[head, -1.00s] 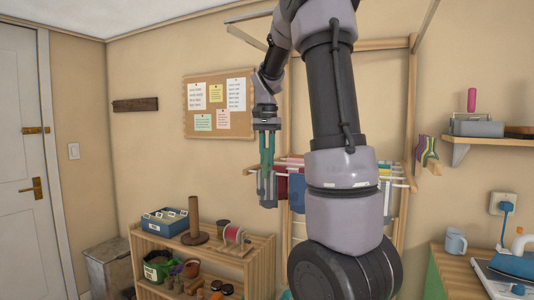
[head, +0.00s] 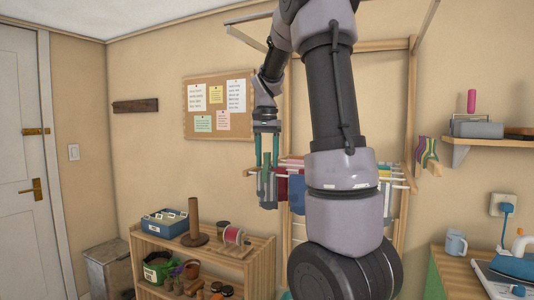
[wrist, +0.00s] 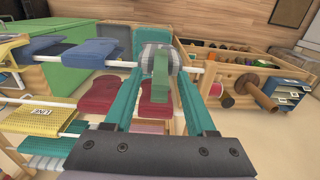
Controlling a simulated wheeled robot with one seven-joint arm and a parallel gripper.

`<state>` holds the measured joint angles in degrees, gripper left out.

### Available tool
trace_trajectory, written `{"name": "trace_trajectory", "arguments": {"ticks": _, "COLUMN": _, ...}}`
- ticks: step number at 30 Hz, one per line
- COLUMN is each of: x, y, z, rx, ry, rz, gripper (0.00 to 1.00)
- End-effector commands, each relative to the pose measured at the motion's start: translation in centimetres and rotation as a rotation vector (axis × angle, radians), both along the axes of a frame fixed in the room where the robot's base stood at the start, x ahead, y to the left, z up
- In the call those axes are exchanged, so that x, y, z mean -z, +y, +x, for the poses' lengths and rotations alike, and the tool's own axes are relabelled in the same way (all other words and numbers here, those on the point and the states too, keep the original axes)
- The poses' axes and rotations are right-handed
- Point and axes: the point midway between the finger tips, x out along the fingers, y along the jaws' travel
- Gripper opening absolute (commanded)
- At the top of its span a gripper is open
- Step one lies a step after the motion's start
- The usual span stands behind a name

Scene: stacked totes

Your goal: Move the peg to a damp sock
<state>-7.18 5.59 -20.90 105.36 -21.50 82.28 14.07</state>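A green peg (wrist: 160,76) stands on a grey striped sock (wrist: 154,56) that hangs over the white rod of the drying rack (wrist: 110,64). My gripper (wrist: 160,54) is open, one teal finger on each side of the peg, with gaps showing between the fingers and the peg. In the head view my gripper (head: 267,152) is at the rack's left end, fingers spread above the grey sock (head: 266,190). Red socks (wrist: 104,94) and a blue sock (wrist: 95,52) hang nearby. The peg's lower end on the sock is not clear.
Yellow cloth (wrist: 40,118) hangs on the rack's left in the wrist view. A low wooden shelf (head: 262,250) with pots, a spool and a blue box (head: 165,222) stands at left. A workbench (head: 455,275) is at right. A corkboard (head: 218,103) hangs behind my arm.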

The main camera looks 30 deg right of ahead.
Motion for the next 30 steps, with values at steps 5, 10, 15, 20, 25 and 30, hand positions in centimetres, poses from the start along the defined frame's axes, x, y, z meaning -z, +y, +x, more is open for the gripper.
{"name": "trace_trajectory", "arguments": {"ticks": 5, "x": -2.4, "y": 0.0, "z": 0.1, "rx": 0.001, "ry": -0.006, "rz": -0.001, "gripper": 0.56}}
{"name": "trace_trajectory", "arguments": {"ticks": 10, "x": -6.0, "y": 0.0, "z": 0.1, "rx": 0.001, "ry": -0.005, "rz": 0.000, "gripper": 0.56}}
{"name": "trace_trajectory", "arguments": {"ticks": 15, "x": -8.9, "y": 0.0, "z": 0.1, "rx": 0.000, "ry": -0.003, "rz": 0.000, "gripper": 0.56}}
{"name": "trace_trajectory", "arguments": {"ticks": 20, "x": -10.3, "y": 0.0, "z": 0.0, "rx": 0.001, "ry": -0.001, "rz": 0.000, "gripper": 0.56}}
{"name": "trace_trajectory", "arguments": {"ticks": 25, "x": -10.6, "y": 0.0, "z": 0.0, "rx": -0.001, "ry": -0.001, "rz": 0.001, "gripper": 0.56}}
{"name": "trace_trajectory", "arguments": {"ticks": 30, "x": -10.7, "y": 1.0, "z": -1.8, "rx": -0.054, "ry": -0.049, "rz": 0.023, "gripper": 0.56}}
